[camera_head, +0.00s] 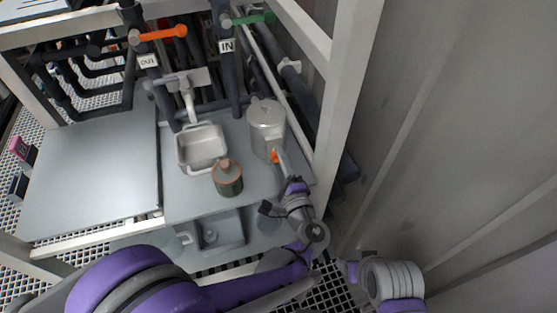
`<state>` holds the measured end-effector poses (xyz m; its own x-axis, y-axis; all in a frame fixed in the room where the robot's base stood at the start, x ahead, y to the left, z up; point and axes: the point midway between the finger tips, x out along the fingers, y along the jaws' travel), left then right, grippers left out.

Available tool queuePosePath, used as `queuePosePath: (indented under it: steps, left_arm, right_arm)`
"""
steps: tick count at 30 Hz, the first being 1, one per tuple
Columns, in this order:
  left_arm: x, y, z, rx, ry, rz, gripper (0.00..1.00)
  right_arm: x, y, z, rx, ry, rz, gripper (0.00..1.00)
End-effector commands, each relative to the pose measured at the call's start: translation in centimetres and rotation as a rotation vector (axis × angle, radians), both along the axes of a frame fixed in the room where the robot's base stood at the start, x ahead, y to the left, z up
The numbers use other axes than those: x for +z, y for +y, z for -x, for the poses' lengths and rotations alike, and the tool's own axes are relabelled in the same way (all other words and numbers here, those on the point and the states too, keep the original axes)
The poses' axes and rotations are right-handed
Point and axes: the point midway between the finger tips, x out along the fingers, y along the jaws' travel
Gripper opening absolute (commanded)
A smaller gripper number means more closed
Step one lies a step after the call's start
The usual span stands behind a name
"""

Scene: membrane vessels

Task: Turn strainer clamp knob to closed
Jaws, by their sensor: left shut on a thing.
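The strainer (266,118) is a grey lidded metal cylinder standing on the right part of the grey worktop. A small orange clamp knob (275,156) shows low on its front. My left gripper (279,160) reaches up from below and is shut on the knob, whose far side is partly hidden by the fingers. My right arm shows at the lower right; its gripper (350,269) is away from the strainer, near the wall, and too unclear to tell open from shut.
A white square basin (202,146) and a brown-lidded jar (227,178) stand left of the strainer. A sink (218,233) lies in front. Pipes with an orange valve handle (163,33) and a green one (253,18) stand behind. A frame post (340,90) and wall close off the right.

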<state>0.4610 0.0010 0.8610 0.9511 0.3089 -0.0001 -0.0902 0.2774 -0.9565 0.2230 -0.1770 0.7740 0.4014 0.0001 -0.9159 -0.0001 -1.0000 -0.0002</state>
Motion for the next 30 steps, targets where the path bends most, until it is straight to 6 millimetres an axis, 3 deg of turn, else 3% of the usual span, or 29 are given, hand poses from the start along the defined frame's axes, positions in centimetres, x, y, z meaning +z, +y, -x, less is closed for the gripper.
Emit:
queuePosePath:
  steps: [13,30]
  left_arm:
    - [0.2,-0.01,-0.09,0.001,0.078,-0.25,0.0]
    - [0.23,-0.02,-0.09,0.002,0.092,-0.299,0.0]
  right_arm:
    - [-0.14,0.0,-0.01,0.0,0.0,0.0,0.66]
    - [-0.15,0.0,0.0,0.0,0.0,0.0,0.66]
